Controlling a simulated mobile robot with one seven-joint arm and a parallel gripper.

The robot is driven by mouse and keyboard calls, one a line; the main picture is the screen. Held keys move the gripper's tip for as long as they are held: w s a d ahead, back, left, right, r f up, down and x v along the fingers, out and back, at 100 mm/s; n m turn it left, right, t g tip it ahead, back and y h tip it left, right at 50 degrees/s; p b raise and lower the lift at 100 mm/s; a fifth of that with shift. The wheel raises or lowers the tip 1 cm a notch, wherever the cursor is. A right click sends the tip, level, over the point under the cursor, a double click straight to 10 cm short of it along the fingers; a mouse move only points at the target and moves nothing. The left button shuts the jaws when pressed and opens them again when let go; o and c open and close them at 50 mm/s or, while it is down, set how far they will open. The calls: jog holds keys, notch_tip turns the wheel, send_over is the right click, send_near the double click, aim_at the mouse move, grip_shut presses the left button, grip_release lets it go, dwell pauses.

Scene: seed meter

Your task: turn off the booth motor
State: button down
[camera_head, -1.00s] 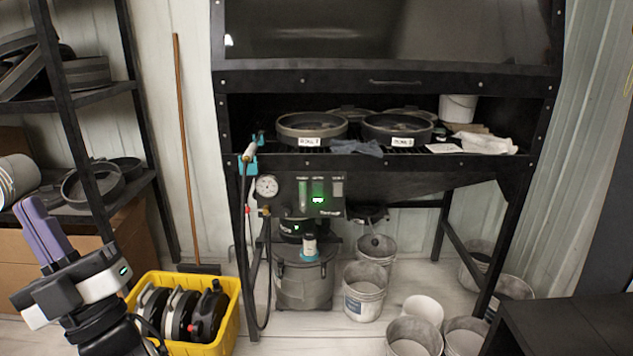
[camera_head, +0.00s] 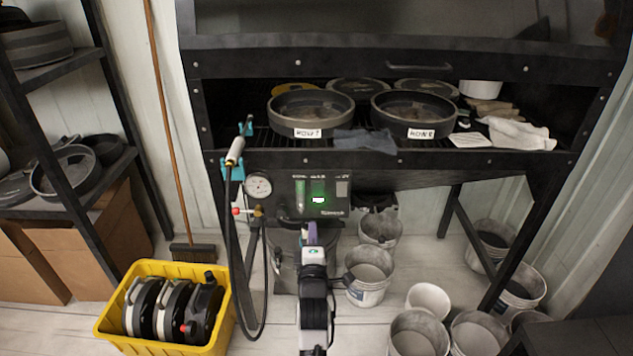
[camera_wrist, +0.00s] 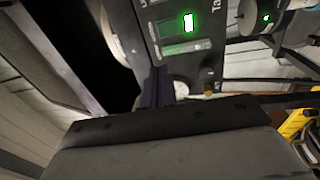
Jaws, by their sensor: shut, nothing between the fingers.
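The black control panel (camera_head: 330,212) hangs under the booth's shelf at centre. It carries a green-lit element with a bright display (camera_head: 318,199), a pale upright element to its left and a grey one to its right. In the wrist view the panel (camera_wrist: 150,25) appears rotated, with the bright green display (camera_wrist: 188,23) near the top. My gripper (camera_head: 309,232), with purple fingers, is shut and empty, just below the panel in the head view. Its fingers (camera_wrist: 155,88) show dark beside the panel's edge in the wrist view. Whether they touch the panel cannot be told.
A round gauge (camera_head: 258,187) and a hose (camera_head: 229,225) are left of the panel. A yellow crate (camera_head: 110,318) with reels stands on the floor at left. Several buckets (camera_head: 368,272) stand at right. The booth shelf (camera_head: 450,168) with labelled pans overhangs the panel.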

jog(key=shift+w+d+f, duration=0.1)
jog(key=shift+d+f, duration=0.3)
jog(key=shift+d, duration=0.05)
jog(key=p, duration=0.3)
send_near(317, 187)
jog(key=w, duration=0.5)
jog(key=shift+a+r, duration=0.2)
jog(key=shift+r, duration=0.2)
jog(key=shift+w, duration=0.9)
